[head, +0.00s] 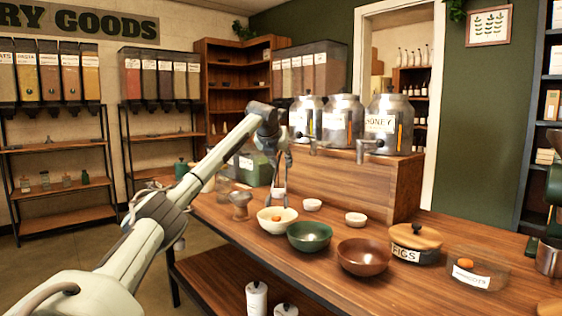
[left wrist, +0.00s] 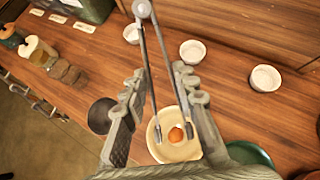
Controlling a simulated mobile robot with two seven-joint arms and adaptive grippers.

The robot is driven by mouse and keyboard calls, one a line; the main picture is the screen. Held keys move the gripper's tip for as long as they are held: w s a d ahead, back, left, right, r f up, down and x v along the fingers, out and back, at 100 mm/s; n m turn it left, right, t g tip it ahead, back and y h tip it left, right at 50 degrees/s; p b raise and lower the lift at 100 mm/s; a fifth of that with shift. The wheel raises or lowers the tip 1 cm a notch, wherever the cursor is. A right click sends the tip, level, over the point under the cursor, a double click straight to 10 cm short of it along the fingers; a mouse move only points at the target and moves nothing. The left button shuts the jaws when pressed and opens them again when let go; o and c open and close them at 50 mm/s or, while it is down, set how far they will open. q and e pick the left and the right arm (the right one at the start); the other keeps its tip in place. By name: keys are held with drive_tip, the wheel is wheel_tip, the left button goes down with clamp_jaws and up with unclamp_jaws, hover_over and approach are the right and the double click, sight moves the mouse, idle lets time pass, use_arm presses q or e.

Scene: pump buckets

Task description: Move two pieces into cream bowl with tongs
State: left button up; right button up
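The cream bowl (head: 268,229) stands on the wooden counter with one orange piece (head: 276,217) inside. In the left wrist view the cream bowl (left wrist: 191,154) and orange piece (left wrist: 176,135) show below the tongs. My left gripper (head: 279,178) points down above the bowl. Its fingers (left wrist: 160,85) lie around the metal tongs (left wrist: 147,65) and hold them; the tong arms are spread, with tips over the bowl. Whether the tips touch the piece I cannot tell. Another orange piece (head: 466,263) is in a clear labelled container (head: 497,268) at the right. My right gripper is out of view.
A green bowl (head: 309,237) and a brown bowl (head: 364,257) stand right of the cream bowl. A FIGS jar (head: 415,238) with a wooden lid follows. Small white cups (head: 356,219) and a wooden riser (head: 375,185) with metal dispensers (head: 389,125) are behind.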

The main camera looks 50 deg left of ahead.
use_arm(q)
wheel_tip(320, 180, up, 7)
drive_tip(key=p, duration=0.3)
drive_tip(key=shift+p, duration=0.35)
drive_tip(key=shift+o, duration=0.2)
idle(0.7)
